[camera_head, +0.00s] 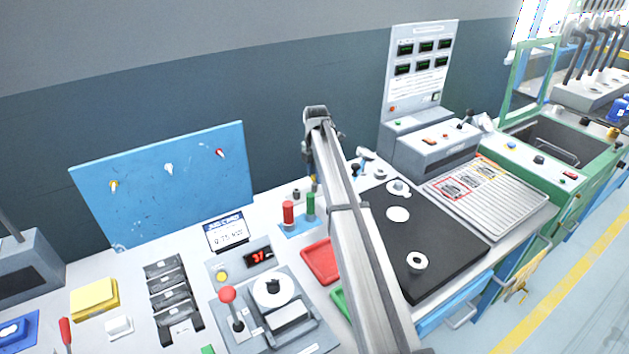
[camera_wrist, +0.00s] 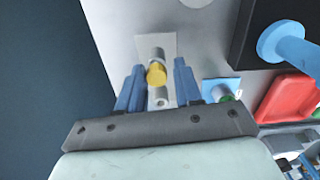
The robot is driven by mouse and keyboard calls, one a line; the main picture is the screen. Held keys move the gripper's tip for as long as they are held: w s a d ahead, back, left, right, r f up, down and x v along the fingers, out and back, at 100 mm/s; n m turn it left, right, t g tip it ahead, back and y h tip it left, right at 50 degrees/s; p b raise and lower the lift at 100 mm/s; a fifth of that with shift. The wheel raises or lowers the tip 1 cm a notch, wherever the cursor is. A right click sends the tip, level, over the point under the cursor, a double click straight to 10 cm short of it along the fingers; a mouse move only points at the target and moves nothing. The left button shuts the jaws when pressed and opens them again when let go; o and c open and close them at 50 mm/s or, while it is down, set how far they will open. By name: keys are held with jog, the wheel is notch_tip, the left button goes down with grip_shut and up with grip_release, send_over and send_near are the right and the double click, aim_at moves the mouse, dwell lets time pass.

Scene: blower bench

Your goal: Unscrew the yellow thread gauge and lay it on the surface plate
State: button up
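The yellow thread gauge (camera_wrist: 156,74) shows in the wrist view as a small yellow piece on a grey rod, above a light plate. My gripper (camera_wrist: 159,65) has its two blue fingers apart, one on each side of the gauge, with a visible gap to each. Whether the fingers are level with it in depth I cannot tell. In the head view my arm largely hides this spot; only a small yellow bit shows beside it. The black surface plate (camera_head: 445,232) lies right of my arm, with several pale round parts on it.
A red tray (camera_head: 318,262) lies left of my arm. A red cylinder (camera_head: 288,213) and a green cylinder (camera_head: 310,203) stand on a blue base near the gauge. A blue disc-ended part (camera_wrist: 283,42) shows at the wrist view's upper right. The surface plate's middle has bare room.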

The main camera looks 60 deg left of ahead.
jog(key=shift+s+a, duration=0.1)
jog(key=m, duration=1.2)
jog(key=shift+s+a, duration=0.1)
jog(key=m, duration=1.3)
jog(key=shift+c, duration=0.5)
